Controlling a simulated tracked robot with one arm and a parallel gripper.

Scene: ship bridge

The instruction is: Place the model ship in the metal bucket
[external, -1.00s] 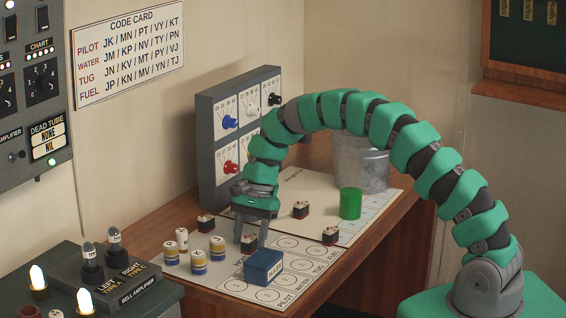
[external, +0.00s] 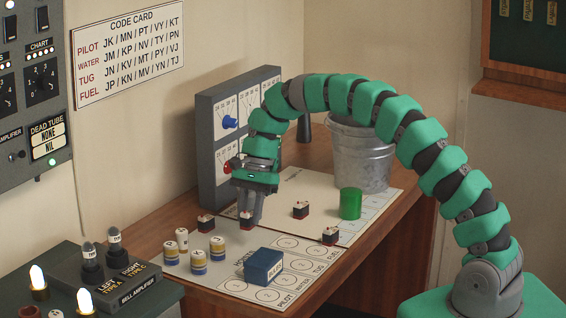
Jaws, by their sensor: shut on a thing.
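My gripper (external: 250,214) points down over the left part of the desk and is shut on a small model ship (external: 247,224), dark with a red and white lower part. The ship seems to be held a little above the white chart. Similar small ships stand on the desk: one to the left (external: 206,223), one to the right (external: 300,210) and one at the front right (external: 330,236). The grey metal bucket (external: 365,170) stands at the back right of the desk, partly behind my arm. Its inside is mostly hidden.
A green cylinder (external: 350,204) stands in front of the bucket. A blue box (external: 263,267) lies at the chart's front. Several banded cylinders (external: 198,262) stand at the left. A grey dial panel (external: 208,150) rises behind my gripper.

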